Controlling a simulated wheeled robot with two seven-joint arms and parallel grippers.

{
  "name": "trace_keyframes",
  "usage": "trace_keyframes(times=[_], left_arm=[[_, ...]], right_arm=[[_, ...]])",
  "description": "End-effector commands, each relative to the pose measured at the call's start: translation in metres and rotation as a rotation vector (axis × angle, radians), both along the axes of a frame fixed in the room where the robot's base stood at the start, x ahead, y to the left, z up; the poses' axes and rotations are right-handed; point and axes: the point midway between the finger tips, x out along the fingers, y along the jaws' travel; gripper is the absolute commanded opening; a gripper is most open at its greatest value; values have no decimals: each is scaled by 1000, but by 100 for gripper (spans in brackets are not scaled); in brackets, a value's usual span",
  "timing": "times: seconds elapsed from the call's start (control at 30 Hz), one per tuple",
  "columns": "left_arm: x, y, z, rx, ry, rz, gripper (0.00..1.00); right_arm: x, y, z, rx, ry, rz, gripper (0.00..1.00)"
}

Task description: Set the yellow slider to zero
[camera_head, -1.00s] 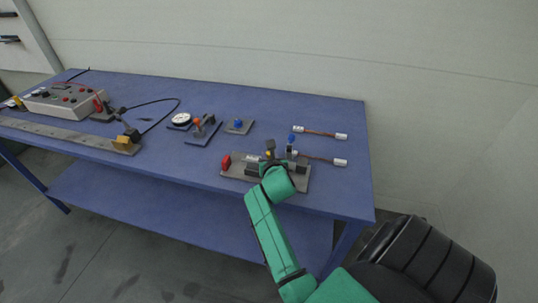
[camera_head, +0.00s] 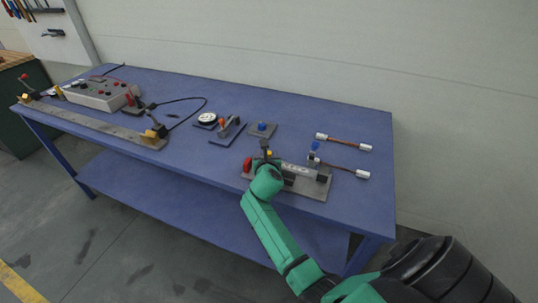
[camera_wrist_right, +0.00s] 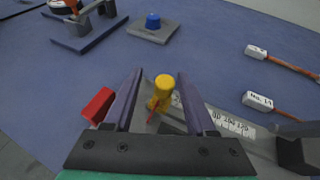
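The yellow slider (camera_wrist_right: 163,88) is an upright yellow knob with a thin red pointer on a small grey rail device, seen in the right wrist view. The device's base plate (camera_head: 312,190) lies near the table's front edge. My right gripper (camera_head: 267,157) is over the device's left part, close to its red end block (camera_head: 247,163). In the right wrist view the gripper (camera_wrist_right: 159,78) has its fingers on both sides of the knob, with visible gaps. The white printed scale (camera_wrist_right: 230,122) runs to the right of the knob; its left end is hidden. My left gripper is out of view.
The blue table (camera_head: 345,125) also holds two white-ended cables (camera_head: 343,142), a plate with a blue knob (camera_head: 262,129), a lever plate (camera_head: 226,130), a round dial (camera_head: 206,119), a control box (camera_head: 100,92) and a long metal rail (camera_head: 95,124). The back right is mostly clear.

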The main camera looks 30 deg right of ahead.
Motion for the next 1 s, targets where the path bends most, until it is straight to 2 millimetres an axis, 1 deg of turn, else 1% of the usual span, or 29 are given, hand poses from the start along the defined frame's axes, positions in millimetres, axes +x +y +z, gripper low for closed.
trace_keyframes(times=[0.23,0.37,0.47,0.57,0.8,0.9,1.0], left_arm=[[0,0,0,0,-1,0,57],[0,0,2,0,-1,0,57],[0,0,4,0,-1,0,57],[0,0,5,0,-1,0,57],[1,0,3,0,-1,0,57],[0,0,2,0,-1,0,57],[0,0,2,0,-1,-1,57]], right_arm=[[-1,0,1,-1,-1,-1,55],[-8,5,4,-2,0,0,55],[-21,13,11,-1,1,-1,55],[-39,25,19,-1,0,0,55],[-90,58,43,2,2,1,55],[-103,68,50,-1,2,2,55],[-110,72,54,1,2,0,55]])
